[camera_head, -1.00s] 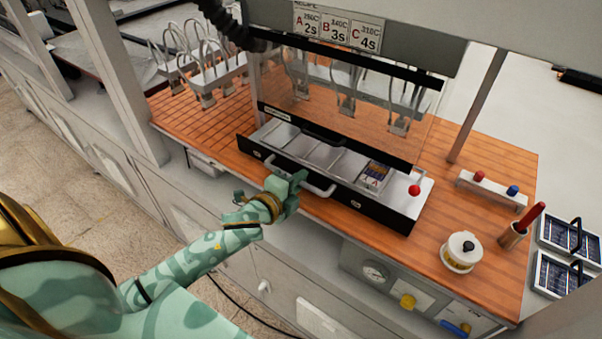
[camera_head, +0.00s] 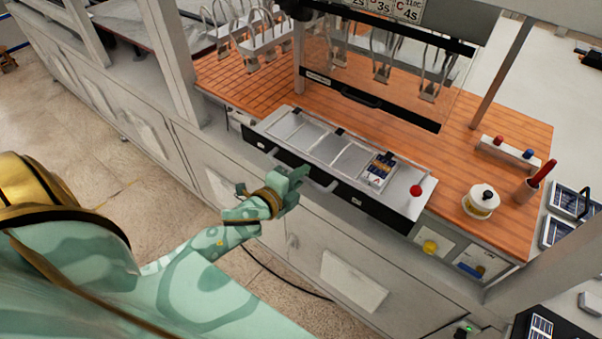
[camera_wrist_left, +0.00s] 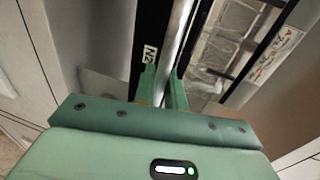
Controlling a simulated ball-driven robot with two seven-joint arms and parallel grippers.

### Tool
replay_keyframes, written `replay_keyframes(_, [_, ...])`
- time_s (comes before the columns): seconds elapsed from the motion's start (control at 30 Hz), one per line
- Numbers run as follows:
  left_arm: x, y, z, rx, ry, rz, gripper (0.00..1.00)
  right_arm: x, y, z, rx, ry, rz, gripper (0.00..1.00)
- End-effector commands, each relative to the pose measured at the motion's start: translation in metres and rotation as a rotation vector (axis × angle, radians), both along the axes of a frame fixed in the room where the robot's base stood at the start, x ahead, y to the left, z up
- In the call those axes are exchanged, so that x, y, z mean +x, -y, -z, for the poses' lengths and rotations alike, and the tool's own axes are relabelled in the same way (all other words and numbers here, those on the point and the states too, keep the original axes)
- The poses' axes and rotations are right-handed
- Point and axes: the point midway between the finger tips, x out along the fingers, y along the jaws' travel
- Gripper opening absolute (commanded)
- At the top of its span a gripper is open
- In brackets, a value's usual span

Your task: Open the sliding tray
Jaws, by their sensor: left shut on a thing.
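The sliding tray (camera_head: 300,142) stands drawn out toward me past the front edge of the wooden worktop. It has a black front, a silver bar handle and pale compartments. A small printed pack (camera_head: 380,169) lies in its right part, and a red knob (camera_head: 416,190) stands at its right end. My left gripper (camera_head: 299,178) is shut on the tray's handle (camera_head: 322,187). In the left wrist view the fingers (camera_wrist_left: 163,88) close around the silver bar (camera_wrist_left: 177,40), beside the black tray front. My right gripper is not in view.
A clear guard panel (camera_head: 385,85) with hanging clips stands behind the tray. A white pot (camera_head: 481,202), a red-handled tool in a cup (camera_head: 535,184) and a rack with red and blue knobs (camera_head: 512,149) stand at the right. White cabinets (camera_head: 350,275) lie below.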

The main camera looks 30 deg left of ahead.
Motion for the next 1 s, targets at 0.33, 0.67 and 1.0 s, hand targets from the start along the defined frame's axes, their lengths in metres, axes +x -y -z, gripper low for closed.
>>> replay_keyframes(0.33, [-0.003,0.001,0.004,-0.001,-0.008,0.002,0.00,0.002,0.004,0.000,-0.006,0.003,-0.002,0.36])
replay_keyframes(0.67, [-0.002,0.000,0.002,0.000,-0.005,0.001,0.29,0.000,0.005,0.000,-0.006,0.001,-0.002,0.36])
replay_keyframes(1.0, [-0.023,-0.002,-0.001,0.000,-0.006,0.001,0.29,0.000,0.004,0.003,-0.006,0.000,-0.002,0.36])
